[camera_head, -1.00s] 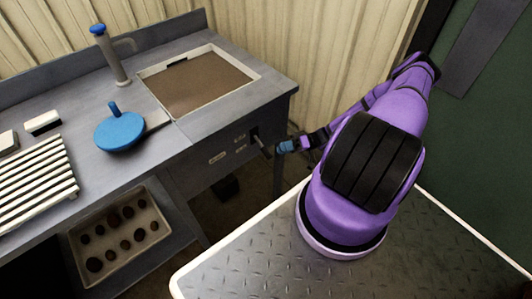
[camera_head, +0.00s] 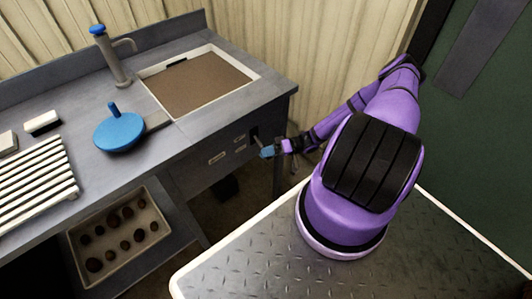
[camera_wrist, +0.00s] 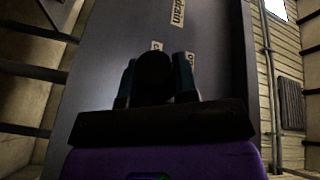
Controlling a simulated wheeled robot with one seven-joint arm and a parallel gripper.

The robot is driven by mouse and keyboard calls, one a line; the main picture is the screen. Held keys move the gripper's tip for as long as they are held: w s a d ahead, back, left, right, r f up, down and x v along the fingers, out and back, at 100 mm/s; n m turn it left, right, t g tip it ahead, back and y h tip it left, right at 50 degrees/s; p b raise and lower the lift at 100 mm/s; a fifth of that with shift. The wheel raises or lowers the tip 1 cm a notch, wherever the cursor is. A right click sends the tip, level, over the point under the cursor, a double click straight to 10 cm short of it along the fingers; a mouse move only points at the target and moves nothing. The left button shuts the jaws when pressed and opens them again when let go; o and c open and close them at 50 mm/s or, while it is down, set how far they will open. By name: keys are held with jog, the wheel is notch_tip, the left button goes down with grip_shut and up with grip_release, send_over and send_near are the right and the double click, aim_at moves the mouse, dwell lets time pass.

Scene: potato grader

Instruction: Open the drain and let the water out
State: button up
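The sink (camera_head: 252,75) is a light-rimmed basin with flat brown water in it, set in the grey bench. A dark drain lever (camera_head: 254,134) shows at its front panel, largely covered by my gripper (camera_head: 267,152). In the wrist view, the lever's dark round end (camera_wrist: 154,70) sits between the two blue fingers of my gripper (camera_wrist: 154,84). The fingers are spread apart, one on each side of it; firm contact is not clear. A "drain" label (camera_wrist: 178,14) is on the panel beyond the lever.
A tap (camera_head: 112,58) with a blue top stands left of the sink. A blue round lidded thing (camera_head: 119,132), a white slatted rack (camera_head: 38,180) and a tray of potatoes (camera_head: 86,226) are further left. The floor gap by the bench's right leg is dark.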

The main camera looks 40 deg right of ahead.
grip_shut()
jog(key=shift+r, duration=0.15)
jog(key=shift+s+d+r+m+g+h, duration=0.15)
jog(key=shift+s+r+m+h, duration=0.1)
jog(key=shift+r+m, duration=0.3)
jog(key=shift+s+a+r+m+g+h, duration=0.15)
jog(key=shift+r+m+h, duration=0.15)
jog(key=shift+m, duration=0.35)
jog(key=shift+d+r+m+g+h, duration=0.1)
jog(key=shift+r+m+g+h, duration=0.25)
jog(key=shift+r+m, duration=0.65)
notch_tip(320, 180, up, 2)
jog(key=m+g, duration=0.1)
jog(key=m, duration=0.1)
jog(key=shift+w+m+h, duration=0.1)
jog(key=shift+m+h, duration=0.2)
jog(key=shift+h, duration=0.1)
jog(key=shift+w+r+m+g, duration=0.35)
jog(key=shift+r+m+g, duration=0.4)
jog(key=shift+m, duration=0.25)
jog(key=shift+r, duration=0.1)
jog(key=o, duration=0.7)
grip_release()
